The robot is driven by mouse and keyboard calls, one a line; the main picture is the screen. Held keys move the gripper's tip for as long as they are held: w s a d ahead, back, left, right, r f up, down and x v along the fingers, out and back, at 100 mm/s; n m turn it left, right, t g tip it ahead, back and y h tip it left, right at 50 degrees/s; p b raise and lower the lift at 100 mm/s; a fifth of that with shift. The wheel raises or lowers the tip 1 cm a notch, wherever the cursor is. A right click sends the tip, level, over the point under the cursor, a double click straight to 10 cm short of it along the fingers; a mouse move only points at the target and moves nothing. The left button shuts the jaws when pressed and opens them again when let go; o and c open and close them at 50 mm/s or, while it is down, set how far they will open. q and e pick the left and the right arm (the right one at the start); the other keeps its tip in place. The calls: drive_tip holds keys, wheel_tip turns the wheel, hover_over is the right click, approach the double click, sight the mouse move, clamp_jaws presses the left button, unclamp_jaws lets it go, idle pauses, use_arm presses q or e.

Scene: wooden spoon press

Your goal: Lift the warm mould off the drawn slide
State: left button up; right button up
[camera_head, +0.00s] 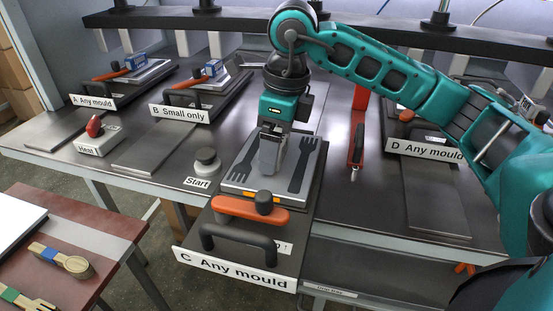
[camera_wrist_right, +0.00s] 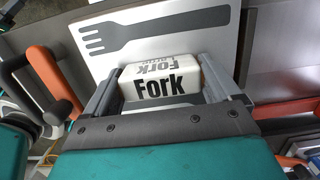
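The mould is a pale plate with dark fork shapes (camera_head: 306,163), lying on the drawn slide C (camera_head: 230,264). It also shows in the right wrist view (camera_wrist_right: 220,48). A white block marked Fork (camera_wrist_right: 161,82) stands on it between the fingers of my right gripper (camera_wrist_right: 162,76). In the head view my right gripper (camera_head: 268,155) points down at the mould's middle and hides the block. The fingers flank the block closely, but whether they press on it is unclear. My left gripper is out of view.
Slide C has an orange bar (camera_head: 248,211) and a dark handle (camera_head: 238,243) at its front. A Start button (camera_head: 206,161) stands to its left. A red lever (camera_head: 356,146) is to its right. Stations A, B and D (camera_head: 425,150) flank it. A side table (camera_head: 85,240) holds wooden cutlery.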

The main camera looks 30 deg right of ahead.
drive_tip(key=c, duration=1.3)
drive_tip(key=shift+r, duration=0.15)
drive_tip(key=shift+c, duration=0.5)
